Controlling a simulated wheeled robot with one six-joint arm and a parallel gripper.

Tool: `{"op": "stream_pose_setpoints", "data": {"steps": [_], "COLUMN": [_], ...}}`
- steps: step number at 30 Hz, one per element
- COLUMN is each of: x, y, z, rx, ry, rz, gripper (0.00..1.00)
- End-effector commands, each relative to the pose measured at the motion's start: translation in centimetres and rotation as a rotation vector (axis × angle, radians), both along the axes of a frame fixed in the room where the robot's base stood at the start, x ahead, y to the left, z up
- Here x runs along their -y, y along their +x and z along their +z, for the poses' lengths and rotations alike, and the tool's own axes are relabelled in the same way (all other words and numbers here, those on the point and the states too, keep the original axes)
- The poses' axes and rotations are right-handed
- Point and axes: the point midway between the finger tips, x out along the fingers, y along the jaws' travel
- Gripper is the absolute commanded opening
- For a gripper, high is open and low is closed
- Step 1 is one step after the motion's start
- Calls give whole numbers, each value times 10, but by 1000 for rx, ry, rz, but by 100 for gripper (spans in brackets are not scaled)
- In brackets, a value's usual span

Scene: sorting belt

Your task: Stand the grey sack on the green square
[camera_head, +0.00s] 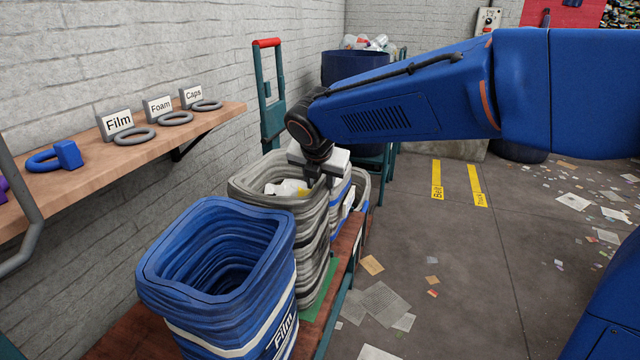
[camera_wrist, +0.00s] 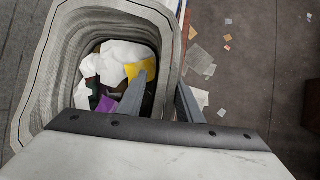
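The grey sack (camera_head: 312,222) stands upright on the wooden bench behind the blue sack, with pale and yellow scraps inside. In the wrist view its open mouth and rim (camera_wrist: 52,78) show from above. A strip of the green square (camera_head: 321,292) shows at the right of the sack's base; how much lies under the sack is hidden. My gripper (camera_head: 316,180) is at the sack's right rim. In the wrist view its fingers (camera_wrist: 166,78) are apart, one inside the mouth and one outside, astride the rim, with a gap showing beside the inner finger.
A blue sack (camera_head: 220,262) marked Film stands in front. Another sack (camera_head: 340,192) stands close behind the grey one. A wall shelf (camera_head: 88,172) holds rings and signs reading Film, Foam and Caps. Paper scraps (camera_head: 380,300) litter the floor at right.

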Motion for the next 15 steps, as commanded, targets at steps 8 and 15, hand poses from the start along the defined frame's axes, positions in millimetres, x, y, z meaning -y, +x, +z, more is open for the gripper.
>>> {"op": "stream_pose_setpoints", "data": {"steps": [8,15], "x": [-1,-3], "y": [-9,-33], "z": [15,54], "rx": [3,3], "ry": [0,2], "rz": [2,3], "gripper": [32,32]}}
